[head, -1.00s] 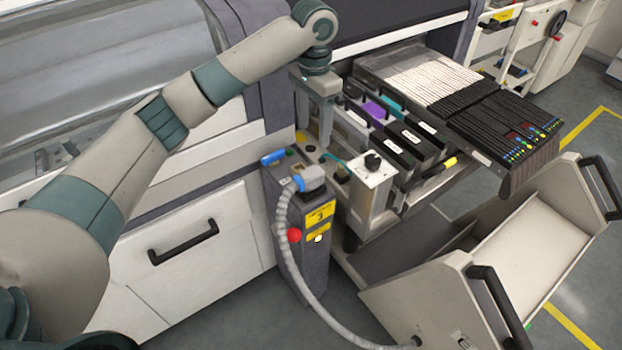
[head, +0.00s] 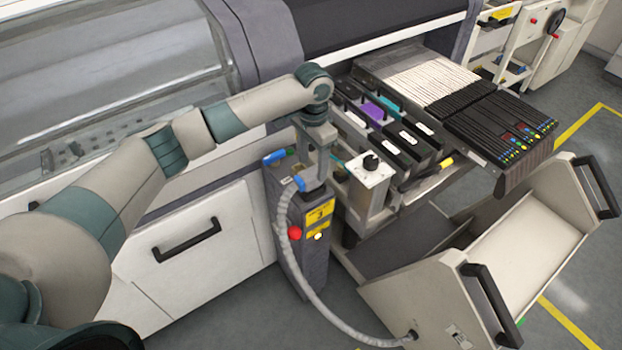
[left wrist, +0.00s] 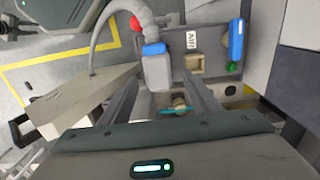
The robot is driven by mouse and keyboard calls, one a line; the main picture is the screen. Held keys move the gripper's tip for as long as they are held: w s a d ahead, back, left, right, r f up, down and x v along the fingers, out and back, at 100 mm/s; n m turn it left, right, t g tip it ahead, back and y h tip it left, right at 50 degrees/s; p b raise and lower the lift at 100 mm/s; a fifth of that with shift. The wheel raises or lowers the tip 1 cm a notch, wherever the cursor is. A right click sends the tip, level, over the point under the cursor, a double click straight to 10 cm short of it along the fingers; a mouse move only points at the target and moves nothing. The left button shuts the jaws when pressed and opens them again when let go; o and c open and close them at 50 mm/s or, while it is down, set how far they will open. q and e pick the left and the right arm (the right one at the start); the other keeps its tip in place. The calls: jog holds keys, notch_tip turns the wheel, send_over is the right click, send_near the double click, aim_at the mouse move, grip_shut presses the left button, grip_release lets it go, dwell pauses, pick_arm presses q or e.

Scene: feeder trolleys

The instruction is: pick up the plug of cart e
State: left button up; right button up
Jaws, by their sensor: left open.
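The plug (head: 300,184), grey with a blue collar, sits on top of the dark connection post (head: 316,262). Its grey hose (head: 285,225) runs down to the beige cart (head: 400,290) at the lower right; I cannot read a letter on it. My left gripper (head: 317,176) points down at the plug and partly hides it in the head view. In the left wrist view the plug (left wrist: 157,72) shows between the open fingers (left wrist: 163,80), with room on either side. My right gripper is not in view.
Cassettes (head: 410,140) and feeder strips lie beyond. The white cabinet (head: 190,255) is at the left.

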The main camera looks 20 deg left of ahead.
aim_at(311, 172)
pick_arm(q)
jog(key=shift+s+f+p, duration=0.15)
jog(key=shift+f+p, duration=0.3)
jog(key=shift+p, duration=0.05)
jog(key=f, duration=0.1)
jog(key=f+p, duration=0.1)
jog(key=f, duration=0.1)
jog(key=shift+s+a, duration=0.15)
jog(key=shift+s, duration=0.1)
jog(key=shift+f, duration=0.65)
jog(key=shift+w, duration=0.1)
grip_shut()
jog(key=shift+r, duration=0.1)
